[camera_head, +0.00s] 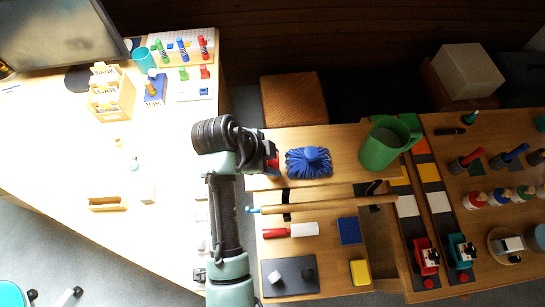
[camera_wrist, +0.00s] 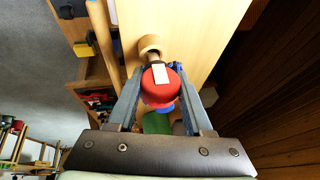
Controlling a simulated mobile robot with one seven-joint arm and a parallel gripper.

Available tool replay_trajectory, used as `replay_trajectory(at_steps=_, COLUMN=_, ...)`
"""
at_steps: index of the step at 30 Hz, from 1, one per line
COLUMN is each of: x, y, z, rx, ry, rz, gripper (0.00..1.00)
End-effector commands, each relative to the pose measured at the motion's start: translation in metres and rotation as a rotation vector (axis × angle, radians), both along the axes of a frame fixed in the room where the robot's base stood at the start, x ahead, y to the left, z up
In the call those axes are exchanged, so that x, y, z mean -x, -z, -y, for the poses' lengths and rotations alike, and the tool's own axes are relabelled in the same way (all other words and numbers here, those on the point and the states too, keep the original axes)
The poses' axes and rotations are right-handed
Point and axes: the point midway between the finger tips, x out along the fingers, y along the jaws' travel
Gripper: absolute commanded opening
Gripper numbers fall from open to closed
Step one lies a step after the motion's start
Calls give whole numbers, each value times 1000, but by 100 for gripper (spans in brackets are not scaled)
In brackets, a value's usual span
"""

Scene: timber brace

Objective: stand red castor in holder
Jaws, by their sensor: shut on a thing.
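My gripper (camera_wrist: 158,72) is shut on a round red thing with a white stripe, which I take to be the red castor (camera_wrist: 169,92). A blue finger lies on each side of it. A round pale wooden piece (camera_wrist: 150,44) shows just beyond it; I cannot tell whether it is part of the castor or separate. In the head view my gripper (camera_head: 272,162) is over the wooden table, left of the blue tassel-like thing. A little red (camera_head: 274,166) shows at its tip. I cannot make out a holder for certain.
The blue tasselled thing (camera_head: 309,162) and a green jug (camera_head: 388,143) stand right of my gripper. A long wooden rod (camera_head: 330,207) lies in front. A red-and-white cylinder (camera_head: 291,230), blue block (camera_head: 349,231) and yellow block (camera_head: 360,272) are nearer. Several coloured items fill the right table.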

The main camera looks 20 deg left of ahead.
Motion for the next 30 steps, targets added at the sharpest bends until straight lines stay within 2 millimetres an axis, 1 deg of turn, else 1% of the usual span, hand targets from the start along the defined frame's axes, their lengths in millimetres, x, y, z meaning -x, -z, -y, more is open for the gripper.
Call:
replay_trajectory(at_steps=10, x=0, y=9, z=0, rx=0, ry=0, rz=0, gripper=0)
replay_trajectory(at_steps=30, x=0, y=9, z=0, rx=4, ry=1, rz=-4, gripper=0)
